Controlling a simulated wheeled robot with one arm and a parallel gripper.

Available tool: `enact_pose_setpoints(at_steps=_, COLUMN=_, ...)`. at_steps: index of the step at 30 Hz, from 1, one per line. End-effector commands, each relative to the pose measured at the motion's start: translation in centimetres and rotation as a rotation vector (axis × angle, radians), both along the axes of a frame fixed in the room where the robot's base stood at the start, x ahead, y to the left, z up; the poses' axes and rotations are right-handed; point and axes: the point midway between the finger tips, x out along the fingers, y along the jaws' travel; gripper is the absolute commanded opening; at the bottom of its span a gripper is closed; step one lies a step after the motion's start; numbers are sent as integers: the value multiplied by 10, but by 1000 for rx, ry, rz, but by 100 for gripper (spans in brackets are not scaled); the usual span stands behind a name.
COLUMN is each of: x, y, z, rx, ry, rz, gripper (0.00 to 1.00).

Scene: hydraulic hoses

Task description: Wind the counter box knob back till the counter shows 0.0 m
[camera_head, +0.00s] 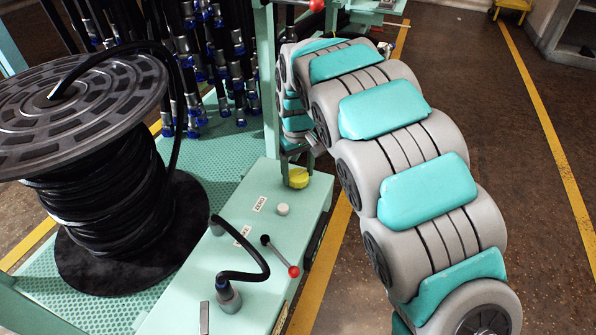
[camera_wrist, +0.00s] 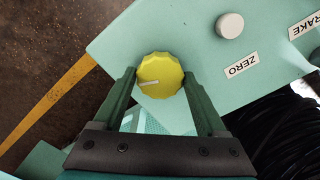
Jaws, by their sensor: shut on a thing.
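The yellow scalloped knob (camera_head: 299,177) stands on the pale green counter box (camera_head: 190,283). In the wrist view the knob (camera_wrist: 160,75) shows from above, with a white pointer line aimed left and slightly down. My gripper (camera_wrist: 158,78) is shut on the knob, one finger on each side of it. In the head view my gripper (camera_head: 296,160) comes down to the knob from behind, at the end of my grey and teal arm. The counter's display is not visible in either view, so I cannot read its number.
A white round button (camera_head: 283,209) sits by the ZERO label (camera_head: 260,204). A large hose reel (camera_head: 100,180) stands left, with hanging hoses (camera_head: 200,60) behind.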

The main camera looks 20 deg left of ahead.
Motion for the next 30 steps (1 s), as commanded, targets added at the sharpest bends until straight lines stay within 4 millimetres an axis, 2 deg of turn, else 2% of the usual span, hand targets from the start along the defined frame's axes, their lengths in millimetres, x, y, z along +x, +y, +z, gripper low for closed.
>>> enact_pose_setpoints(at_steps=25, x=0, y=0, z=0, rx=1, ry=-1, rz=-54, gripper=19)
enact_pose_setpoints(at_steps=26, x=0, y=0, z=0, rx=1, ry=-1, rz=-55, gripper=77)
enact_pose_setpoints(at_steps=30, x=0, y=0, z=0, rx=0, ry=0, rz=-54, gripper=92)
